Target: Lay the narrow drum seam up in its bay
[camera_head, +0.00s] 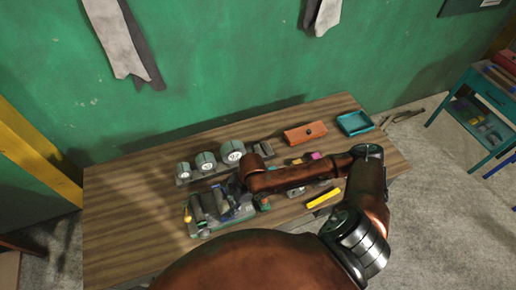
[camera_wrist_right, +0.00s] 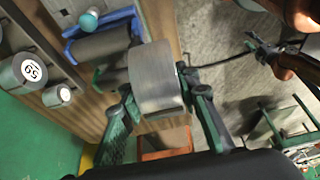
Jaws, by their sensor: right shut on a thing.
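My right gripper (camera_wrist_right: 158,95) is shut on a smooth grey drum (camera_wrist_right: 157,75), one green finger on each side of it. In the head view my right arm hides most of this gripper (camera_head: 240,193). The tray (camera_head: 204,232) on the workbench holds dark cylinders in bays, just left of the gripper. In the right wrist view a blue-edged bay (camera_wrist_right: 72,50) with a dark cylinder (camera_wrist_right: 103,43) lies left of the held drum. My left gripper is not in view.
Several pale numbered drums (camera_head: 205,161) stand in a row behind the tray. An orange case (camera_head: 305,133) and a teal tray (camera_head: 355,123) lie at the back right of the workbench (camera_head: 130,215). A yellow block (camera_head: 323,197) lies near my right arm. The bench's left end is clear.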

